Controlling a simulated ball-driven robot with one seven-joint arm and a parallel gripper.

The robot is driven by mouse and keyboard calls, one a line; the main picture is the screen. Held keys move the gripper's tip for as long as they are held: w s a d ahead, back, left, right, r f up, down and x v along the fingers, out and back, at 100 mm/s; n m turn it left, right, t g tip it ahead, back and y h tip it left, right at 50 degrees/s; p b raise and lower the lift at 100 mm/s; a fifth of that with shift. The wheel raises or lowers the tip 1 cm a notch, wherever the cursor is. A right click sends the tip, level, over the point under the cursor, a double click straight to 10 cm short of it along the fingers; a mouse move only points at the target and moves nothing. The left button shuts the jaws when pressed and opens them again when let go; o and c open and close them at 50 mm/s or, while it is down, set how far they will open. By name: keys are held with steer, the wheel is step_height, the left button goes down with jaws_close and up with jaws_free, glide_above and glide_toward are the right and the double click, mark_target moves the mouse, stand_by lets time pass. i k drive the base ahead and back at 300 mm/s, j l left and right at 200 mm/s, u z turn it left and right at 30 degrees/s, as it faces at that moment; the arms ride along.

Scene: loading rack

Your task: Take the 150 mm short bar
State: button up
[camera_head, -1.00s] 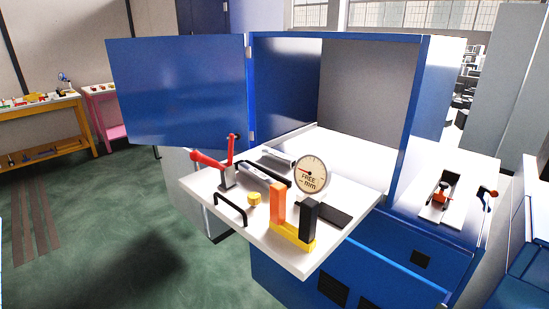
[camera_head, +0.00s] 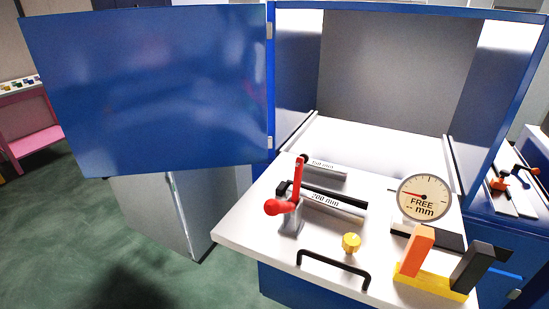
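The short bar (camera_head: 330,171), a light grey bar, lies on the white shelf toward the cabinet's inside. Its label seems to read 150 mm, but the first digit is hard to make out. Its left end is partly hidden behind a red-handled clamp (camera_head: 297,185). A longer grey bar labelled 200 mm (camera_head: 335,204) lies in front of it, with a black bar along its far side. My gripper is not in view.
A round dial marked FREE mm (camera_head: 424,197) stands right of the bars. An orange, black and yellow fixture (camera_head: 430,284), a yellow knob (camera_head: 351,243) and a black handle (camera_head: 333,263) are nearer the front. The blue cabinet door (camera_head: 150,90) stands open at left.

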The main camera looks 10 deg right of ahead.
mark_target(337, 173)
steer(key=i+j, duration=0.15)
steer(key=j, duration=0.2)
steer(key=i+j, duration=0.2)
steer(key=j, duration=0.2)
steer(key=i+j, duration=0.15)
steer(key=j, duration=0.2)
steer(key=i+j, duration=0.15)
steer(key=j, duration=0.25)
steer(key=i+j, duration=0.15)
steer(key=j, duration=0.2)
steer(key=i+j, duration=0.2)
steer(key=j, duration=0.2)
